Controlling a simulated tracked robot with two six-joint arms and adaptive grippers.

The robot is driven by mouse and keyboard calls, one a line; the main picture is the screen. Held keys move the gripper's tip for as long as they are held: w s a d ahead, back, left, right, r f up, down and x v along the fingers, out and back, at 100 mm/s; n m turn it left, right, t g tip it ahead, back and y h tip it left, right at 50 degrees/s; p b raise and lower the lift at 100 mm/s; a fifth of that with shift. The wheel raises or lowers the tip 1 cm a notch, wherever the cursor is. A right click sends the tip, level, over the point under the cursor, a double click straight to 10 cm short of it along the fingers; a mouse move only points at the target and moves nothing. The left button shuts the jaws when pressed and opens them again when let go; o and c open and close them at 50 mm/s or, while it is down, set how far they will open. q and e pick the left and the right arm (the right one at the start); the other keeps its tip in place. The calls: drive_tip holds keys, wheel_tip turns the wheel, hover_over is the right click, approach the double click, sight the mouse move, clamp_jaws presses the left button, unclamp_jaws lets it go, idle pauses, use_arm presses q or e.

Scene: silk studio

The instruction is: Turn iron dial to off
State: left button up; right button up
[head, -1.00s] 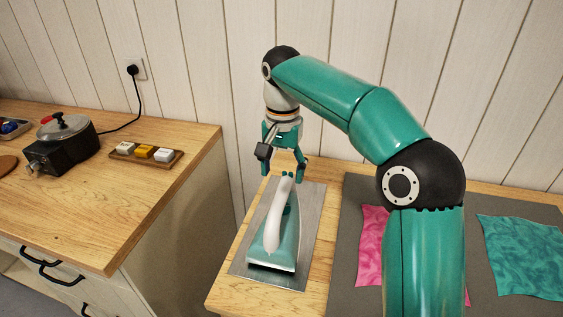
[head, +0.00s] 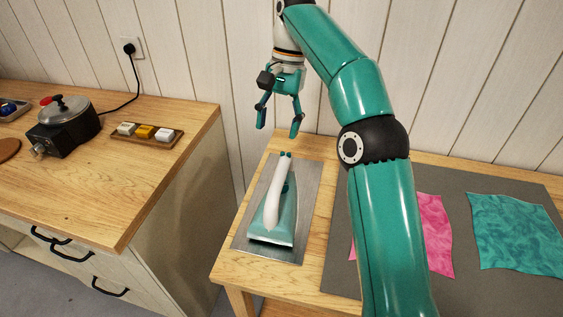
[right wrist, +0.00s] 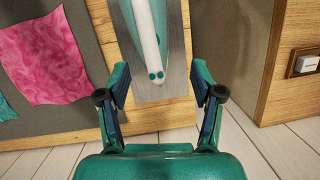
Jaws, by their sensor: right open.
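The iron (head: 273,212) has a teal body and a white handle. It stands on a grey metal plate (head: 303,215) on the wooden table. It also shows in the right wrist view (right wrist: 151,40), between my fingers at the top, with small dark teal knobs at the near end of its handle. I cannot make out a dial or its setting. My right gripper (head: 279,130) is open and empty, above and behind the iron, apart from it; its fingers also show in the right wrist view (right wrist: 162,85). My left gripper is not in view.
A grey mat (head: 337,270) with pink (head: 437,235) and teal cloths (head: 517,233) lies to the right. The left counter (head: 130,185) carries a hot pot (head: 63,125) and a tray of small blocks (head: 147,135). A gap separates counter and table. The wall is close behind.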

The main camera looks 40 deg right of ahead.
use_arm(q)
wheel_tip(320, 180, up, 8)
drive_tip(key=p, duration=0.5)
use_arm(e)
drive_tip(key=w+d+f+m+y, duration=0.1)
drive_tip(key=w+d+f+m, duration=0.1)
drive_tip(key=d, duration=0.4)
drive_tip(key=shift+g, duration=0.4)
drive_tip(key=b+x, duration=0.1)
drive_tip(key=b, duration=0.1)
drive_tip(key=b+x, duration=0.2)
drive_tip(key=b, duration=0.1)
drive_tip(key=b+x, duration=0.2)
drive_tip(key=b, duration=0.1)
drive_tip(key=shift+s+f, duration=0.2)
drive_tip(key=shift+s, duration=0.1)
use_arm(q)
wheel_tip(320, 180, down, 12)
drive_tip(key=b, duration=0.3)
drive_tip(key=shift+b, duration=0.35)
use_arm(e)
drive_tip(key=x, duration=1)
drive_tip(key=shift+a, duration=0.3)
